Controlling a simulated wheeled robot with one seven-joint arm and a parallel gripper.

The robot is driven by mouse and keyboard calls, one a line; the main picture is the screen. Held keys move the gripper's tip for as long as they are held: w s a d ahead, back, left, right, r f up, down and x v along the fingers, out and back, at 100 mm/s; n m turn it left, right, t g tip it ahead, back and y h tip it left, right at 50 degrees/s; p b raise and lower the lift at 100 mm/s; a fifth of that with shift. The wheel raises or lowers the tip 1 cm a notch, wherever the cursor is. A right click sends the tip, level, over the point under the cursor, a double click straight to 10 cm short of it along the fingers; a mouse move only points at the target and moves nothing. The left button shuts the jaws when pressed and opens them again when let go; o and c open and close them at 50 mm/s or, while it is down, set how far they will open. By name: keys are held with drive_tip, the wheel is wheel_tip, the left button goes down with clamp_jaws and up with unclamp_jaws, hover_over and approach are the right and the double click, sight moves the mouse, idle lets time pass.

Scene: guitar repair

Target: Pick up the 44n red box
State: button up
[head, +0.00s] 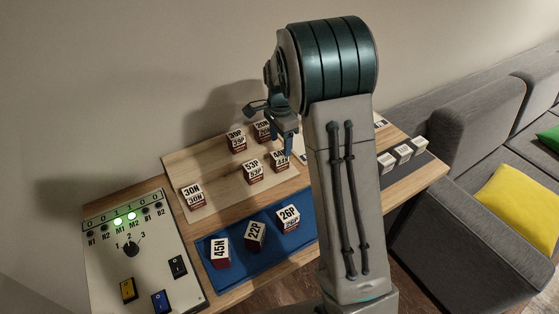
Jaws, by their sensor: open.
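A small box with a white label top and dark red sides (280,162) stands on the light wooden board (225,188). Its label looks like 44N, but my gripper's finger partly covers it and I cannot read it surely. My gripper (273,128) is open and empty, above and just beside this box. One fingertip hangs low at the box's far edge in the picture; I cannot tell whether it touches.
Close by on the board stand boxes 53P (252,170), 30P (236,141), 20N (262,130) and 30N (193,196). A blue mat (270,252) holds boxes 45N (220,252), 22P (255,235) and 26P (288,218). A control panel (140,265) stands left.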

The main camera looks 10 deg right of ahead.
sight(280, 154)
wheel_tip(280, 154, down, 8)
drive_tip(key=shift+s+a+r+p, duration=0.15)
drive_tip(key=shift+r+p, duration=0.05)
drive_tip(key=shift+p, duration=0.1)
drive_tip(key=c, duration=1.1)
drive_tip(key=shift+r, duration=0.1)
drive_tip(key=shift+c, duration=0.2)
